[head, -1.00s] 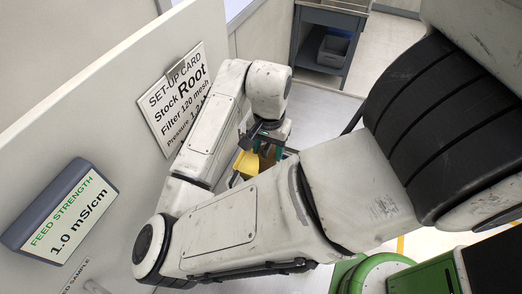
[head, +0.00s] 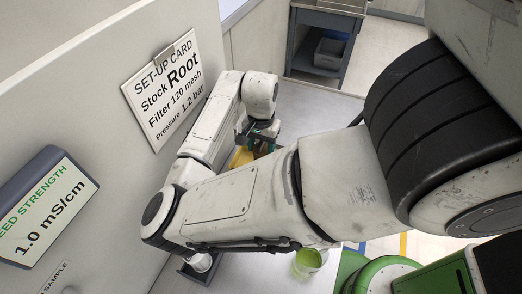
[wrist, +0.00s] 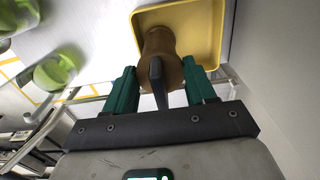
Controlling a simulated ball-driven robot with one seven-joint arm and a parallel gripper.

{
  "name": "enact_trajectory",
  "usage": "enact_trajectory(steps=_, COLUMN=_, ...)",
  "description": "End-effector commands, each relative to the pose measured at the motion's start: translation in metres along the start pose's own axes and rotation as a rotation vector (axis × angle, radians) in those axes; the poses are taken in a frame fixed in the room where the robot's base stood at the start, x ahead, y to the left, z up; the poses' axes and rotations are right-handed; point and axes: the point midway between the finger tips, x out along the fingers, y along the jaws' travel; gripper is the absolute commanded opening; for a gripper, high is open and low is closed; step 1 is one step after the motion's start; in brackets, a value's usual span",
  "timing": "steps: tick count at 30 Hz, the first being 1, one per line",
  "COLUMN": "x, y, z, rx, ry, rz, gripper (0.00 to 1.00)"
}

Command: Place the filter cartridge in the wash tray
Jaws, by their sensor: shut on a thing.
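The filter cartridge, a brown rounded body (wrist: 160,42) with a dark grey fin, is between the green fingers of my gripper (wrist: 160,73) in the wrist view. My gripper is shut on it. The yellow wash tray (wrist: 214,32) lies just beyond, and the cartridge overlaps its near left part in the picture. Whether the cartridge touches the tray floor cannot be told. In the head view my gripper (head: 262,134) is mostly hidden by my arm, and only a piece of yellow (head: 242,157) shows beside it.
A cup with green liquid (head: 308,262) stands on the bench, near my arm. Green-filled cups (wrist: 55,70) show at the wrist view's left. A white cup (head: 200,262) sits in a dark holder. A wall panel with a set-up card (head: 165,88) bounds the left side.

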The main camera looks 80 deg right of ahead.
Motion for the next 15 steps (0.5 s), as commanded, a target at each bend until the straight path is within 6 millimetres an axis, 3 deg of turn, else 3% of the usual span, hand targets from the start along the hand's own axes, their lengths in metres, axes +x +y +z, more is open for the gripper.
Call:
enact_trajectory(steps=11, x=0.0038, y=-0.0002, z=0.0002, rx=-0.001, ry=0.000, rz=0.000, gripper=0.06)
enact_trajectory(steps=12, x=0.0035, y=-0.0003, z=0.0002, rx=-0.001, ry=0.000, rz=-0.001, gripper=0.57)
enact_trajectory(steps=15, x=0.0032, y=-0.0003, z=0.0003, rx=-0.001, ry=0.000, rz=-0.001, gripper=0.67)
